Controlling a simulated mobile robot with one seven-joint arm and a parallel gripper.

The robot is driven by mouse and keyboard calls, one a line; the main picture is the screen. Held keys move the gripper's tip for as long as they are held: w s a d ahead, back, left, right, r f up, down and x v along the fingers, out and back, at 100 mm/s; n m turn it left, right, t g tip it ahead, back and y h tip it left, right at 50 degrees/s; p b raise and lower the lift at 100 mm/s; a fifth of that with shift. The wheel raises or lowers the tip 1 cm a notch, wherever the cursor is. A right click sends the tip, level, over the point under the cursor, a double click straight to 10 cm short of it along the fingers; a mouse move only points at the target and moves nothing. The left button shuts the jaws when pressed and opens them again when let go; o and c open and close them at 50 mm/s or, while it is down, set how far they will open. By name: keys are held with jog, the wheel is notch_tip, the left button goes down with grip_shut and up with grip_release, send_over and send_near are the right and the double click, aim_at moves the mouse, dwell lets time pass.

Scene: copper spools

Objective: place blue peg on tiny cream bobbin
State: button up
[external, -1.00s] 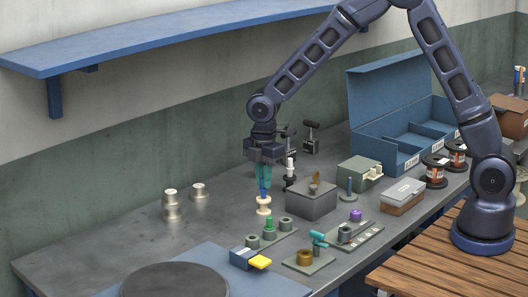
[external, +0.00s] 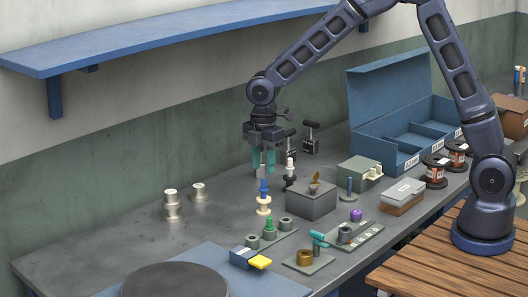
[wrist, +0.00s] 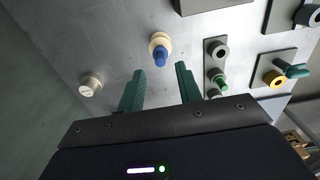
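The blue peg (external: 263,187) stands upright on top of the tiny cream bobbin (external: 264,205), which stands on the grey bench. In the wrist view the blue peg (wrist: 160,58) shows in front of the cream bobbin (wrist: 159,41), beyond the fingertips and between their lines. My gripper (external: 263,172) is open, with its teal fingers spread and empty above the peg. It also shows open in the wrist view (wrist: 158,84). No finger appears to touch the peg.
Metal spools (external: 171,203) stand to the left. A plate with a green peg (external: 269,224) lies close in front of the bobbin. A grey box (external: 311,200) and a black-and-white clamp (external: 290,172) stand close to the right.

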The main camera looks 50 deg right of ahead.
aim_at(264, 179)
notch_tip(264, 179, up, 8)
jog(key=f, duration=0.1)
jog(key=s+d+r+m+t, duration=0.2)
jog(key=s+d+r+m, duration=0.6)
jog(key=s+d+r, duration=0.75)
jog(key=s+d+m+t, duration=0.1)
jog(key=s+d+m, duration=0.4)
jog(key=s, duration=0.4)
jog(key=s+d+m+t, duration=0.1)
jog(key=s+d+m, duration=0.4)
jog(key=s+d, duration=0.2)
jog(key=shift+s+d+f+t, duration=0.25)
jog(key=shift+s+f+t, duration=0.1)
jog(key=shift+s, duration=0.7)
